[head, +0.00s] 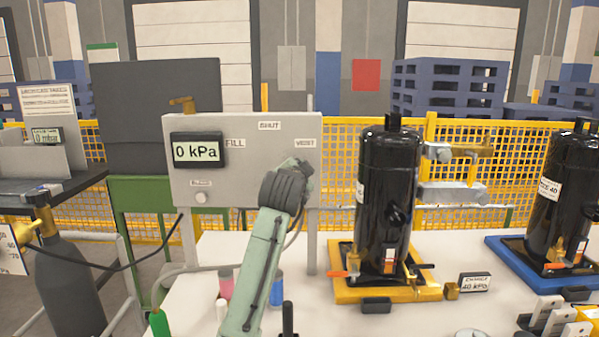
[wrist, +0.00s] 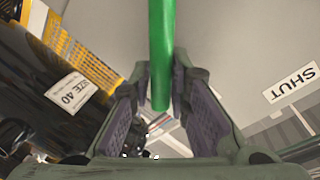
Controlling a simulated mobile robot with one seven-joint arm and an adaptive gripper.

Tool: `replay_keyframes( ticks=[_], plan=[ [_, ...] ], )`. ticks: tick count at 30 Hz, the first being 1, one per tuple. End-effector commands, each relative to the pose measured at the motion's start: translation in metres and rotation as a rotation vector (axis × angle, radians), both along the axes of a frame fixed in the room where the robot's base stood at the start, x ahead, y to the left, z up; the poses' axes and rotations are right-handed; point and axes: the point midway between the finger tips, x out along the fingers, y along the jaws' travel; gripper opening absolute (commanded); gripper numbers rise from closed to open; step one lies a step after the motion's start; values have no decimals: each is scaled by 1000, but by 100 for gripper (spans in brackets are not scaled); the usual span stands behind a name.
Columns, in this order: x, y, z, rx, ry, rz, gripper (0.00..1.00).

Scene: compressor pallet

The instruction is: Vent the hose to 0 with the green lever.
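The green lever (wrist: 161,50) shows in the wrist view as a green rod coming down from the top edge, its rounded end between my fingers. In the head view my gripper (head: 297,170) is at the right part of the grey panel (head: 240,143), below the SHUT and VENT labels. My wrist hides the lever there. The panel's display (head: 196,150) reads 0 kPa. The SHUT label (wrist: 292,83) also shows in the wrist view.
Right of my arm a black compressor (head: 385,195) stands on a yellow tray (head: 345,292). Another compressor (head: 562,200) stands on a blue tray (head: 515,268). Small bottles stand on the white table beside my arm. A gas cylinder (head: 70,285) is at the left.

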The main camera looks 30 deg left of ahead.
Motion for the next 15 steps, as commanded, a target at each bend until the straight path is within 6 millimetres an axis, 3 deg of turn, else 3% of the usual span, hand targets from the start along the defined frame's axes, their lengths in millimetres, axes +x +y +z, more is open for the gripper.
replay_keyframes(
  ticks=[7, 15],
  plan=[
    [0, 0, 1, 1, -1, 0, 35],
    [-1, 0, 1, 2, -2, 0, 35]
  ],
)
